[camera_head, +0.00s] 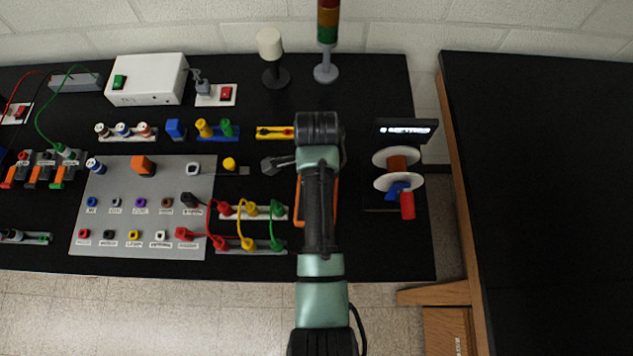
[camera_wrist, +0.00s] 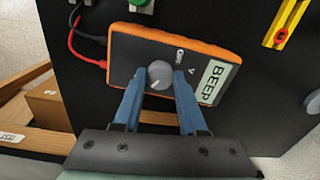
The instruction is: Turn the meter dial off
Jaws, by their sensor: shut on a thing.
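The meter (camera_wrist: 125,58) is a dark box with an orange rim in the wrist view, with a "BEEP" label on its right part. Its round grey dial (camera_wrist: 160,74) has a light pointer mark toward the lower left. My gripper (camera_wrist: 160,77) has its two blue fingers on either side of the dial, shut on it. In the head view my arm hides most of the meter; only strips of its orange rim (camera_head: 307,200) show beside the arm.
Red and black leads (camera_wrist: 80,40) run into the meter's left end in the wrist view. In the head view a grey panel (camera_head: 120,225) with several jacks lies left of my arm. A spool holder (camera_head: 397,182) stands to the right. Plug leads (camera_head: 243,225) lie close by my arm's left.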

